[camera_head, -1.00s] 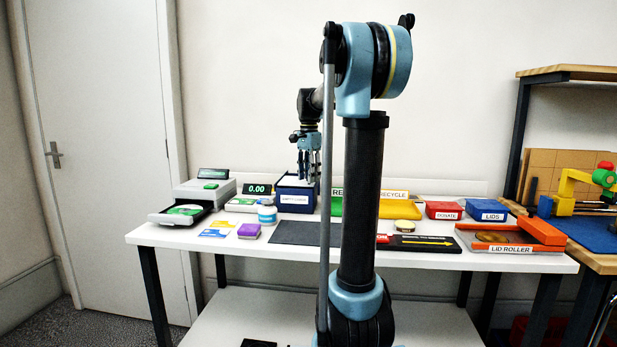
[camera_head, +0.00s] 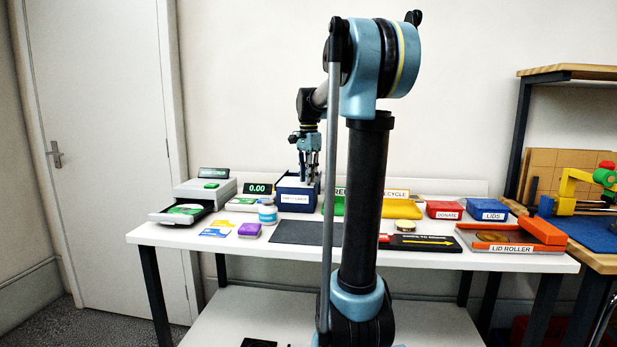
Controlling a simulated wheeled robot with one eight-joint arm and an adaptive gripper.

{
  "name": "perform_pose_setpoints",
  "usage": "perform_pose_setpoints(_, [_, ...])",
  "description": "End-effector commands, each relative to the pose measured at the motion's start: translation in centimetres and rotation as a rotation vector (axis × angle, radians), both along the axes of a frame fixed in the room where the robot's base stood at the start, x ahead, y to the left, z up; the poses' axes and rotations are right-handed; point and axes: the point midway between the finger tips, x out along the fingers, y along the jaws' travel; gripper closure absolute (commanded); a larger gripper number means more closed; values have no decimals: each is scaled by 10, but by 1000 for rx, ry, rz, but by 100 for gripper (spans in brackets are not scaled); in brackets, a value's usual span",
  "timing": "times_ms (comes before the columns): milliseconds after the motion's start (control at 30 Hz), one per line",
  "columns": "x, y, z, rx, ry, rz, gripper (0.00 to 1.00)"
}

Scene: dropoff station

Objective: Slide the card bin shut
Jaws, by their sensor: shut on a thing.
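The card bin (camera_head: 290,208) is a dark blue box with a white label, too small to read surely, at the back of the white table, left of my arm's column. My gripper (camera_head: 309,182) points straight down at the bin's top, near its right side. The fingers are close together and appear shut on the bin's upper part. The exact contact is too small to see. How far the bin stands open cannot be told.
A grey register (camera_head: 205,189) with an open drawer stands at the left. A dark mat (camera_head: 300,232) lies in front, clear.

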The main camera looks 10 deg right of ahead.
Motion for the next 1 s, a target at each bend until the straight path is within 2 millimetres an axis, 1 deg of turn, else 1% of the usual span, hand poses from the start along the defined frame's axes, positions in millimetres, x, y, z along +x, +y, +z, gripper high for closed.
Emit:
perform_pose_setpoints(33, [-3,1,0,2,4,1,100])
perform_pose_setpoints(233, [-3,1,0,3,6,1,100])
perform_pose_setpoints(267, [-3,1,0,3,6,1,80])
perform_pose_setpoints(300, [-3,1,0,3,6,1,71])
perform_pose_setpoints(333, [-3,1,0,3,6,1,64])
perform_pose_setpoints(667, [-2,0,0,1,4,0,63])
perform_pose_setpoints(767, [-2,0,4,1,4,0,63])
perform_pose_setpoints(867, [-2,0,13,1,4,0,63])
perform_pose_setpoints(1000, [-1,0,37,1,4,0,63])
